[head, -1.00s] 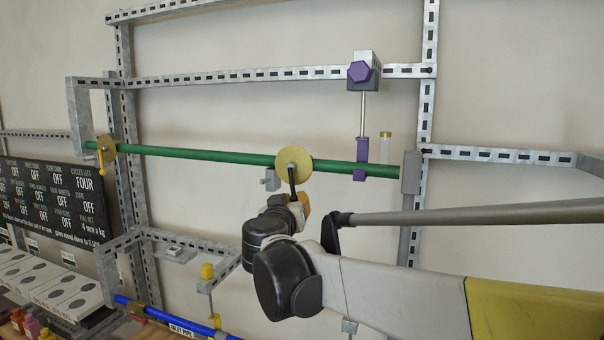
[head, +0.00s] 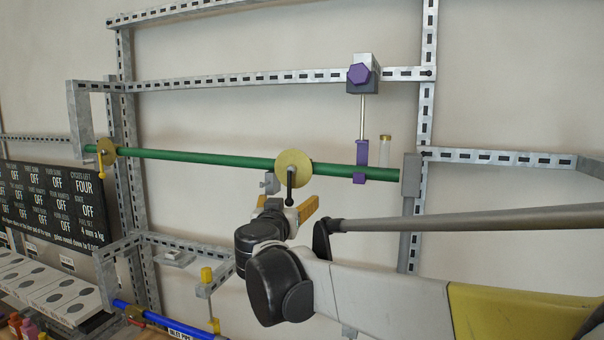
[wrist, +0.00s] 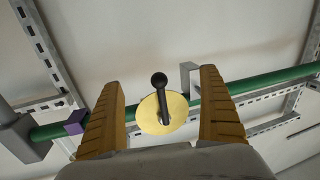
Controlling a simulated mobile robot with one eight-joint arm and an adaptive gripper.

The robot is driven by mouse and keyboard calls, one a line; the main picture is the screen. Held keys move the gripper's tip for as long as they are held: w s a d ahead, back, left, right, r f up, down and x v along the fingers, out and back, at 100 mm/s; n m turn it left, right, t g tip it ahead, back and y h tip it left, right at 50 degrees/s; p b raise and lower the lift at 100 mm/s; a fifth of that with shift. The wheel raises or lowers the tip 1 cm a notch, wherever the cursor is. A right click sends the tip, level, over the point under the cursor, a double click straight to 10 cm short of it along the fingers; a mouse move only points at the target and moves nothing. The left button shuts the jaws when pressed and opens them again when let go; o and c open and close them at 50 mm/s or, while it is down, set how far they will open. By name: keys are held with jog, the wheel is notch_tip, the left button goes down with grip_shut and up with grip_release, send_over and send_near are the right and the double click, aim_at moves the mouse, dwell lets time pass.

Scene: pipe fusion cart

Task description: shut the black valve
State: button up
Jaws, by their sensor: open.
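The black valve is a black lever handle (head: 290,184) on a round yellow disc (head: 293,168), mounted on a green pipe (head: 220,159). In the head view the lever hangs down from the disc, across the pipe. In the wrist view the black lever (wrist: 159,92) and its disc (wrist: 172,118) lie between the two yellow fingers of my gripper (wrist: 163,110). The fingers are apart and do not touch the lever. In the head view my gripper (head: 300,210) is just below the disc, partly hidden by my wrist.
A yellow-handled valve (head: 101,160) sits at the pipe's left end. A purple clamp (head: 361,160) holds the pipe to the right of the disc. A blue pipe (head: 165,317) runs lower left. A dark display board (head: 50,205) stands at the left. Perforated metal rails surround the pipe.

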jog(key=s+a, duration=0.4)
jog(key=s, duration=0.9)
jog(key=shift+a+p, duration=0.3)
jog(key=shift+a, duration=0.1)
jog(key=shift+s, duration=0.1)
